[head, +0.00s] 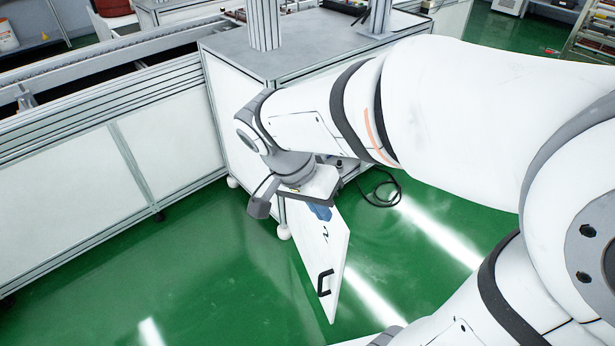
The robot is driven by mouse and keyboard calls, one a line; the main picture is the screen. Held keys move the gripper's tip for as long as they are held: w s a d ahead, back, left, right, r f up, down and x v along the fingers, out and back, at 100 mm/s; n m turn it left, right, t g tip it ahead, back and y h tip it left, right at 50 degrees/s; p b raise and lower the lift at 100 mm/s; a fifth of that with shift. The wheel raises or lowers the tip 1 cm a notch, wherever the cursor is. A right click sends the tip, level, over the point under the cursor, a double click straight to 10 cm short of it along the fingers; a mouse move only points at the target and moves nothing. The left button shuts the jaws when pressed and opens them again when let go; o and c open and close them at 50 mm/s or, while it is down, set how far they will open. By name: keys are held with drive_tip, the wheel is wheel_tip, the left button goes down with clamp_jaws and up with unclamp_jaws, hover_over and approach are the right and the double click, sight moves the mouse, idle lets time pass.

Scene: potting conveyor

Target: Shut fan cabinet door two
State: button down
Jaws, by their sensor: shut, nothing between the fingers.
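The fan cabinet door marked 2 (323,262) is a white panel in the head view. It stands swung open, out from the end of the grey-topped cabinet (285,50) over the green floor. Its black handle (324,283) is near the outer lower end. My gripper (308,190) is shut and empty, over the upper, hinge-side part of the door. The gripper body hides that part and the fingertips, so I cannot tell whether it touches the door. A blue patch shows just below the gripper; I cannot tell what it belongs to.
A conveyor with white side panels (75,190) runs along the left and meets the cabinet. A black cable (382,190) lies coiled on the floor right of the door. Green floor (190,270) is clear left of the door. My arm covers much of the right.

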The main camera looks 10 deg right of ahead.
drive_tip(key=w+a+f+m+t+h+b, duration=0.2)
drive_tip(key=w+a+f+m+h+b, duration=0.25)
drive_tip(key=a+f+m+b, duration=0.4)
drive_tip(key=b, duration=0.5)
approach(341, 233)
drive_tip(key=shift+n+h, duration=0.25)
drive_tip(key=d+f, duration=0.2)
drive_tip(key=f, duration=0.1)
drive_tip(key=d+f, duration=0.1)
drive_tip(key=shift+w+f, duration=0.3)
drive_tip(key=shift+f, duration=0.05)
drive_tip(key=shift+w+d+r, duration=0.1)
drive_tip(key=shift+d, duration=0.4)
drive_tip(key=shift+d, duration=0.1)
